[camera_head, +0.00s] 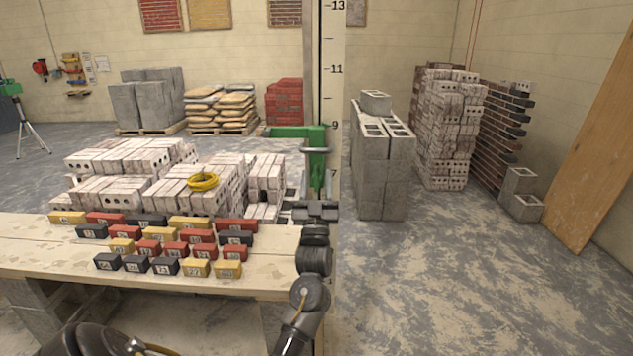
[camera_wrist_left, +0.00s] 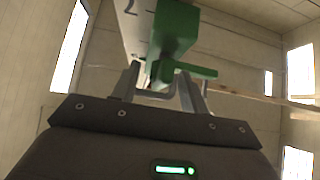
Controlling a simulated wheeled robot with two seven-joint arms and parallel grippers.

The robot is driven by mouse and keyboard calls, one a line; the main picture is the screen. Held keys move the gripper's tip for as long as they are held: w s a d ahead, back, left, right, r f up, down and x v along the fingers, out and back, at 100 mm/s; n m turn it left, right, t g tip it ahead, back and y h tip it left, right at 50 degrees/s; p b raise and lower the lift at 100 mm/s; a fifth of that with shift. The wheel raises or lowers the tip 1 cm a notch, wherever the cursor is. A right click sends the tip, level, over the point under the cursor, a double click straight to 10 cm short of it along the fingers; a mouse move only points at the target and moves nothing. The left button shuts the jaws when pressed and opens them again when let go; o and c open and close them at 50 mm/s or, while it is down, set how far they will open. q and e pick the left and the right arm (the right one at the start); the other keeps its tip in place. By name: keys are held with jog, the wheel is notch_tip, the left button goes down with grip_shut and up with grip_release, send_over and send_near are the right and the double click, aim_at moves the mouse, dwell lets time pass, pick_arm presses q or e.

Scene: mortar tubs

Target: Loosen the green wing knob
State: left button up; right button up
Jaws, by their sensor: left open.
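A green clamp (camera_head: 298,132) sits on a white pole (camera_head: 335,80) with black marks and numbers. Its narrow green lower part, which looks like the wing knob (camera_head: 316,172), hangs below. In the left wrist view the green clamp block (camera_wrist_left: 174,28) is close ahead, with a green wing (camera_wrist_left: 197,72) sticking out to the right. My left gripper (camera_head: 316,190) points up at the knob, open, its fingers on either side of the green part. It also shows in the left wrist view (camera_wrist_left: 160,82). I cannot tell whether a finger touches it. My right gripper is out of view.
A pale table (camera_head: 170,290) holds several numbered yellow, red and black blocks (camera_head: 165,238). Stacked pale bricks (camera_head: 130,160) and a yellow coil (camera_head: 203,181) lie behind it. Grey concrete blocks (camera_head: 380,175) stand right of the pole. The floor at right is open.

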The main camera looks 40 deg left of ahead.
aim_at(316, 185)
pick_arm(q)
jog(key=b+v, duration=0.2)
jog(key=v, duration=0.4)
jog(key=shift+w+f, duration=0.1)
jog(key=shift+f, duration=0.05)
jog(key=b+v, duration=0.1)
jog(key=v, duration=0.3)
jog(key=shift+s+d+f, duration=0.15)
jog(key=shift+s, duration=0.1)
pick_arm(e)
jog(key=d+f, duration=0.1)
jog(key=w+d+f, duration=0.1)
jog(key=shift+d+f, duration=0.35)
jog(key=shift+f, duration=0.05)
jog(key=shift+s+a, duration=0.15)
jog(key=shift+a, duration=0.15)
